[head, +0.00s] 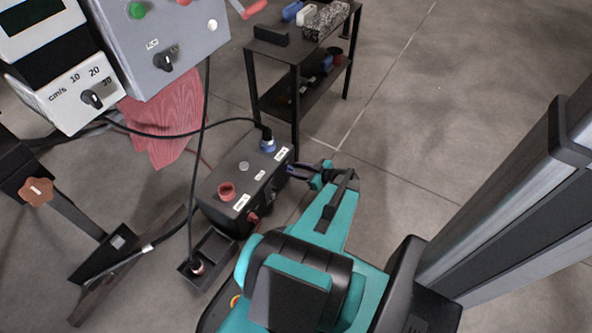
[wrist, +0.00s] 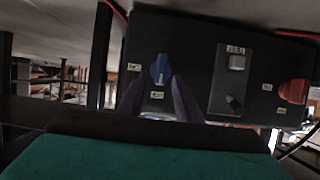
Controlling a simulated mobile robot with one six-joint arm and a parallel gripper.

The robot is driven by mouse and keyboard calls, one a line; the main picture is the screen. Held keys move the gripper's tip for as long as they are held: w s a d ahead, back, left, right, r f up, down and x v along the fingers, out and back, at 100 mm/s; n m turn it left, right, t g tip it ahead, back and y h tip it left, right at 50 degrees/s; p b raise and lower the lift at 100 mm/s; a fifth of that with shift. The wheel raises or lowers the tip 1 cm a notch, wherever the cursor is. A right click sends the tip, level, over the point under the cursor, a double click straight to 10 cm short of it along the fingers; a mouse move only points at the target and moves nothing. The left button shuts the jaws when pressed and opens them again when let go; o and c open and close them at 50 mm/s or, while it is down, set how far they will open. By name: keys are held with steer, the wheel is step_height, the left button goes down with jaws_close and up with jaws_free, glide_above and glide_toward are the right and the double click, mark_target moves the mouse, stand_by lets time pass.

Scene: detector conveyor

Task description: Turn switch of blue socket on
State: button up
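A black socket box (head: 215,172) stands on the floor in the head view. Its blue socket (head: 268,147) is at the far top corner, with a black cable plugged in. In the wrist view the box front shows a blue rotary switch (wrist: 160,66), its handle roughly upright, with small white labels beside and below it. My gripper (wrist: 159,82) points at this switch; its two fingers are apart, their tips just below and on either side of the handle. Contact cannot be told. In the head view my gripper (head: 290,169) is at the box's right side and hides the switch.
A red socket (head: 227,191) is on the box top; a red switch (wrist: 293,91) is on its front right. A black tray (head: 209,258) adjoins the box. A black shelf (head: 275,50) stands behind. A cable hangs across the left. Floor right of the shelf is clear.

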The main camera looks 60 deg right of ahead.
jaws_close()
steer(key=shift+d+m, duration=0.15)
steer(key=shift+m, duration=0.15)
steer(key=shift+d+f+m+t+y+p, duration=0.45)
steer(key=shift+m+y+p, duration=0.8)
steer(key=shift+m, duration=0.9)
steer(key=shift+d+f+m+t+y+p, duration=0.5)
steer(key=shift+m+y+p, duration=0.65)
steer(key=shift+m, duration=1.05)
steer(key=shift+d+f+m+t+y+p, duration=0.45)
steer(key=shift+m+y+p, duration=0.8)
steer(key=shift+m, duration=0.9)
steer(key=shift+a+r+h, duration=0.1)
steer(key=shift+a+h, duration=0.05)
steer(key=shift+h, duration=0.1)
jaws_free()
